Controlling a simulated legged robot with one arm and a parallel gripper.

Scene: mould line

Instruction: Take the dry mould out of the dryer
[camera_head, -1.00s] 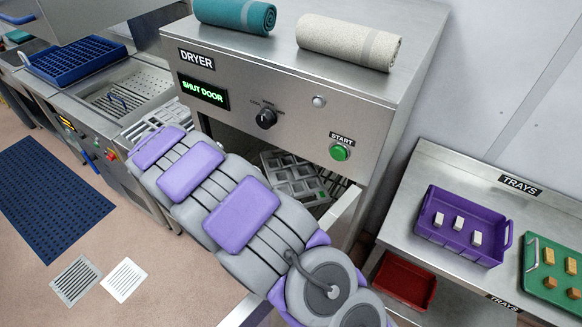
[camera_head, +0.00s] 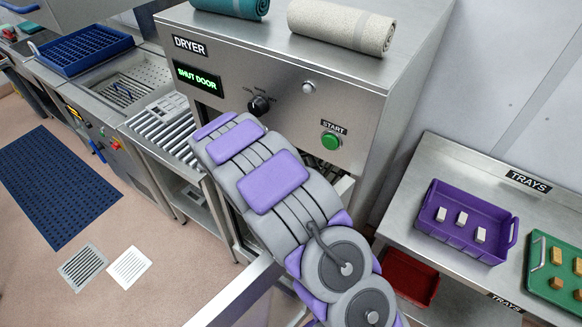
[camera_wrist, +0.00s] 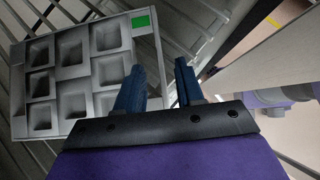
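The mould (camera_wrist: 70,90) is a grey tray with several square cavities and a green patch at one corner. In the wrist view it lies on a wire rack at the left. My gripper (camera_wrist: 160,72) is open, with two dark blue fingers apart. The mould's right edge lies between them; the left finger overlaps the mould, and I cannot tell whether either touches it. In the head view my arm covers the mould and gripper in front of the dryer (camera_head: 290,110). The dryer's display (camera_head: 197,77) reads SHUT DOOR and its front is open.
The dryer has a dial (camera_head: 258,105) and a green START button (camera_head: 331,141). A roller stand (camera_head: 165,125) is at its left with a grey mould-like piece at its far end. At the right, a table (camera_head: 455,155) holds a purple tray (camera_head: 440,236) and green tray (camera_head: 537,290).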

